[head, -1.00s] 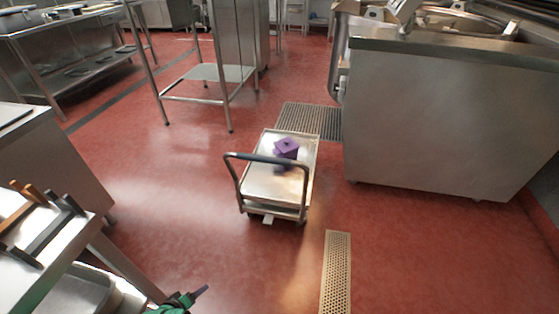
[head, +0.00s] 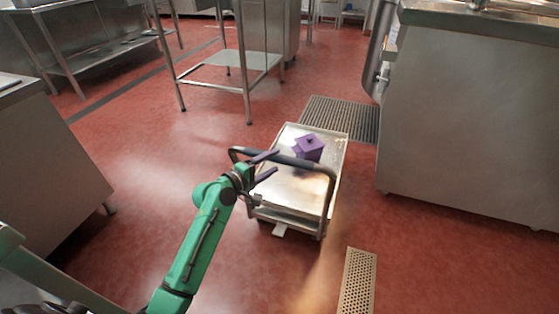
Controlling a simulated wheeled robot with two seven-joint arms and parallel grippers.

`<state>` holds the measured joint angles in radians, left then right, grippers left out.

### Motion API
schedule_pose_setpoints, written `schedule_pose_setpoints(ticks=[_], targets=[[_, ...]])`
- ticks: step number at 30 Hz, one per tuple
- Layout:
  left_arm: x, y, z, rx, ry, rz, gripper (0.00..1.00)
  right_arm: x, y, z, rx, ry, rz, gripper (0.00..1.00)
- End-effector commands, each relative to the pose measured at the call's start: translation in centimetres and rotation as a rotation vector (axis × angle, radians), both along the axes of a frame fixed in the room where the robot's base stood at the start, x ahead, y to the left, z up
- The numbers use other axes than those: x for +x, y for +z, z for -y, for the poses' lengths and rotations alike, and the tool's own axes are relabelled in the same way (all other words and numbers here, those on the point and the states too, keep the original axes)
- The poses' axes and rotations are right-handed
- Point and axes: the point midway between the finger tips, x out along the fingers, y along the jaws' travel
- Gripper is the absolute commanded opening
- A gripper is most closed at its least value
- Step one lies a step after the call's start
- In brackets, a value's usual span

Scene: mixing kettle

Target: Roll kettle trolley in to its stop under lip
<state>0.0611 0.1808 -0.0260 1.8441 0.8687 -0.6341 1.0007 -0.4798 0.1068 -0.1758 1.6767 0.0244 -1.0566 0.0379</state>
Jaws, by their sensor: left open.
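The kettle trolley (head: 285,196) is a low flat steel cart standing on the red floor in the middle of the head view. A dark push handle (head: 310,165) rises at its near end. My left gripper (head: 268,165), on a green arm, is open at the left part of the handle. Its purple fingers overlap the bar in the picture; I cannot tell whether they touch it. My right gripper is out of view.
A floor grate (head: 340,117) lies just beyond the trolley, and a perforated drain strip (head: 357,283) lies nearer right. A steel stand (head: 230,60) is behind left, and a steel counter (head: 50,170) is at left. Red floor around the trolley is mostly clear.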

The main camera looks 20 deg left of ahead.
Motion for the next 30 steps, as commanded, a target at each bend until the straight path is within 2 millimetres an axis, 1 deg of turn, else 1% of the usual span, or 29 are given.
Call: schedule_pose_setpoints(ticks=[1, 3, 6, 14, 17, 18, 19, 20, 30], targets=[[1.0, -0.2, 0.6, -0.001, -0.001, 0.002, 0.67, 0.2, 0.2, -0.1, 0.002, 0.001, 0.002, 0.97], [2.0, -0.6, 1.0, -0.001, 0.0, 0.002, 0.67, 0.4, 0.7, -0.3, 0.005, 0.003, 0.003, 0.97], [2.9, -0.6, 1.5, -0.001, 0.0, 0.002, 0.67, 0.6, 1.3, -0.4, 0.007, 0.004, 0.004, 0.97], [3.1, -0.7, 1.6, 0.001, 0.001, 0.0, 0.67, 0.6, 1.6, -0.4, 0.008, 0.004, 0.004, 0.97], [3.1, -0.7, 1.6, 0.001, 0.001, 0.0, 0.32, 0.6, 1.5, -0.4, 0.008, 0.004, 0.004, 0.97], [3.1, -0.7, 1.6, 0.001, 0.001, 0.0, 0.17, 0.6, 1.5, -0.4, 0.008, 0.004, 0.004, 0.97], [3.1, -0.7, 1.6, 0.001, 0.001, 0.0, 0.06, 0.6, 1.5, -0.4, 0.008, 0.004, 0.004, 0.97], [3.1, -0.7, 1.6, 0.001, 0.001, 0.0, 0.0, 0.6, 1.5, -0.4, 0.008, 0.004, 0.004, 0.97], [3.1, -0.7, 1.5, 0.002, 0.001, 0.0, 0.0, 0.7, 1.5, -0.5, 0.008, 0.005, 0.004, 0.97]])
